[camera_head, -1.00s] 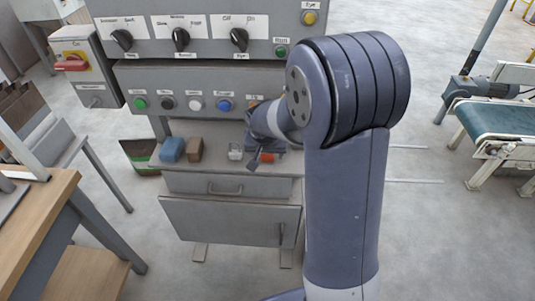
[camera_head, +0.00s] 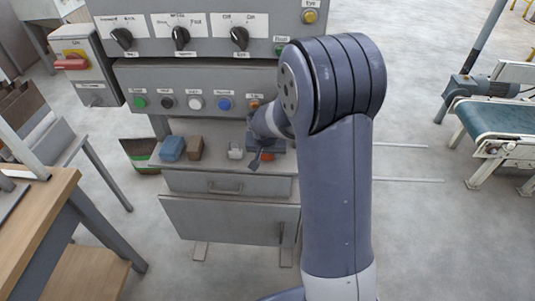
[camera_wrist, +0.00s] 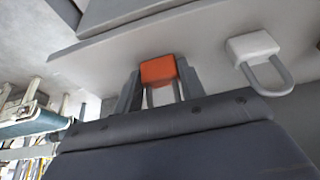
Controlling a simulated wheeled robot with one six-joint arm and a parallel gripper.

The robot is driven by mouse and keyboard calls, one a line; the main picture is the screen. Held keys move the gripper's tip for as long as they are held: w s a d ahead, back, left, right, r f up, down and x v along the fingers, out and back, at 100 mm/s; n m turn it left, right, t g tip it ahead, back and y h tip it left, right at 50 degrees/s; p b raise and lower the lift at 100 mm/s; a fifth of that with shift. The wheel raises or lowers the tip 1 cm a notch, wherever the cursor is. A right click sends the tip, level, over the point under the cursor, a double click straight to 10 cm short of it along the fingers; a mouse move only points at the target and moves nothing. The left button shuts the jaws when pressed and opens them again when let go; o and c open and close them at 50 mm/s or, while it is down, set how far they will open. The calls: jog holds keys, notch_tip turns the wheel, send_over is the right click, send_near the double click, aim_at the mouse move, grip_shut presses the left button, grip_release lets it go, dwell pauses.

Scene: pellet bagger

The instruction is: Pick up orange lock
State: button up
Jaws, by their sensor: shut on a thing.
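The orange lock (camera_wrist: 158,70) sits between the fingers of my gripper (camera_wrist: 160,88) in the wrist view, its orange body at the fingertips and its pale shackle toward the palm. My gripper is shut on it. In the head view the orange lock (camera_head: 268,156) shows as a small orange patch beside my gripper (camera_head: 256,161), low over the grey shelf (camera_head: 228,178). My wrist and arm hide part of it. I cannot tell whether the lock still touches the shelf.
A white lock (camera_head: 236,152) lies just left of the orange one; it also shows in the wrist view (camera_wrist: 252,46). A blue block (camera_head: 172,148) and a brown block (camera_head: 195,147) stand farther left. The control panel (camera_head: 190,90) with knobs and buttons rises behind the shelf.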

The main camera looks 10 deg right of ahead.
jog(key=c, duration=0.3)
jog(key=shift+r, duration=0.55)
jog(key=shift+s+r, duration=0.15)
jog(key=shift+r, duration=0.1)
jog(key=s+a+b, duration=0.1)
jog(key=s+a, duration=0.1)
jog(key=s, duration=0.6)
jog(key=s+a+b, duration=0.1)
jog(key=s+a, duration=0.2)
jog(key=s, duration=0.6)
jog(key=shift+a+b, duration=0.3)
jog(key=shift+b, duration=0.1)
jog(key=shift+w, duration=0.1)
